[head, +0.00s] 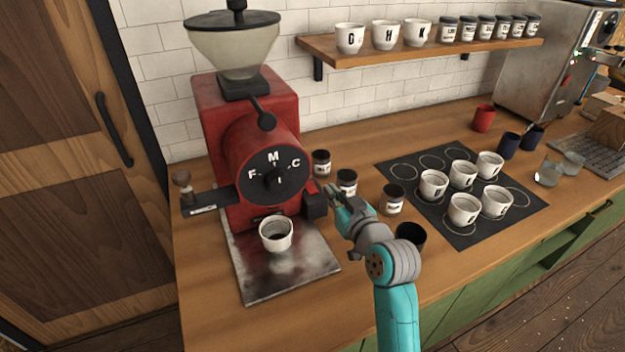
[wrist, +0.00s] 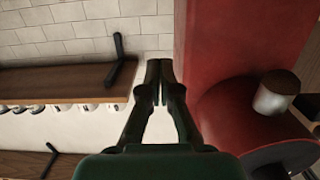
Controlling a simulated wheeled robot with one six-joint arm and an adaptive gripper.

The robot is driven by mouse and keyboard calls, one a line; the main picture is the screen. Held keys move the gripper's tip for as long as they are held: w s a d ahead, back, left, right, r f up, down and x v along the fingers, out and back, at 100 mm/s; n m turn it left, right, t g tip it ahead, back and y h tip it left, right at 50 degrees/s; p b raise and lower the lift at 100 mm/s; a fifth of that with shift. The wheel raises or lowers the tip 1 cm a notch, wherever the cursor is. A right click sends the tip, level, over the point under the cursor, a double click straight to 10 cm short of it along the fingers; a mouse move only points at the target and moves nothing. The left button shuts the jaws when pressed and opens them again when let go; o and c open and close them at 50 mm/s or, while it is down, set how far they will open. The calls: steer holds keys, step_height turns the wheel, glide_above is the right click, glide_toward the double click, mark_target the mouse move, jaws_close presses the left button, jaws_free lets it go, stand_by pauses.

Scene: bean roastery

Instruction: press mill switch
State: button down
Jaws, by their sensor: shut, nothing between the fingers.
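The red mill (head: 262,150) stands on the counter, with a black dial marked F, M, C (head: 274,172) on its front. A small black block (head: 315,205) sits at its lower right side; I cannot tell if it is the switch. My gripper (head: 333,192) is shut and empty, just right of this block, with a small gap seeming to show. In the wrist view the shut fingertips (wrist: 160,68) lie beside the mill's red body (wrist: 235,50). A pale, dark-based round knob (wrist: 276,92) shows right of the fingers there.
A white cup (head: 276,234) stands on the metal tray (head: 290,282) below the mill. Small jars (head: 347,182) and a dark cup (head: 411,234) stand close around my gripper. A black mat (head: 520,208) with several white cups lies to the right. A shelf (head: 440,52) hangs behind.

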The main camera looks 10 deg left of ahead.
glide_above(314, 189)
steer(key=shift+s+d+f, duration=0.15)
steer(key=shift+s+f, duration=0.15)
steer(key=shift+f, duration=0.25)
steer(key=shift+w+f, duration=0.2)
steer(key=shift+f, duration=1)
steer(key=shift+a+f, duration=0.2)
steer(key=shift+f, duration=0.65)
